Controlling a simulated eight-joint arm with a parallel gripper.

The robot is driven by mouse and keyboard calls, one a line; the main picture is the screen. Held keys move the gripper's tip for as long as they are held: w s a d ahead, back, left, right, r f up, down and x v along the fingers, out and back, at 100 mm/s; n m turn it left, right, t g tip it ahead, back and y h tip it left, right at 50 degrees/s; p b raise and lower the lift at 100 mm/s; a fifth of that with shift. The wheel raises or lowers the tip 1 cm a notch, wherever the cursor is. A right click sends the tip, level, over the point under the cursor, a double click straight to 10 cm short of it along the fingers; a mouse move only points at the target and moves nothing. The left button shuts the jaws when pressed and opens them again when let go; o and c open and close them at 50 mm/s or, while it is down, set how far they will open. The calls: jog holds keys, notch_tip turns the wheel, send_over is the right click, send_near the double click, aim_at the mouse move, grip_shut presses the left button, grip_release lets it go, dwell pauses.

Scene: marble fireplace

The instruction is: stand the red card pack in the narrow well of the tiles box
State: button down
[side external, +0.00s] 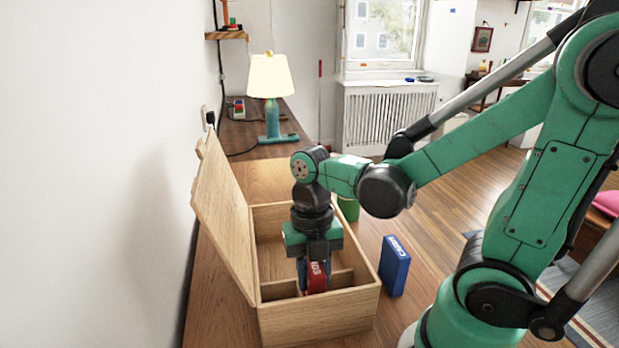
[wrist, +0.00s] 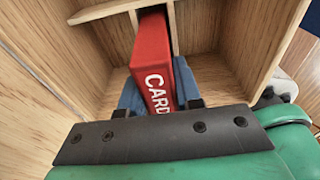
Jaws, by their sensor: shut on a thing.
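The red card pack (side external: 317,278) is upright inside the open wooden tiles box (side external: 345,313). My gripper (side external: 314,272) points down into the box, shut on the pack with a blue finger on each side. In the wrist view, the pack (wrist: 153,60) shows white "CARD" lettering. Its far end lies between two thin wooden dividers, in line with the narrow well (wrist: 174,28). The wrist view also shows my gripper (wrist: 158,92) around the pack. The pack's lower end is hidden, so I cannot tell whether it touches the well's floor.
The box's hinged lid (side external: 222,215) stands open, leaning toward the wall. A blue card pack (side external: 394,266) stands upright right of the box. A green container (side external: 348,207) is behind the box, partly hidden by my arm. A lamp (side external: 270,90) stands farther back.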

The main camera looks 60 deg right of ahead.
jog(key=shift+f, duration=0.25)
jog(key=shift+f, duration=0.4)
jog(key=shift+f, duration=0.15)
jog(key=c, duration=0.5)
grip_release()
jog(key=shift+c, duration=0.2)
jog(key=shift+r, duration=4.5)
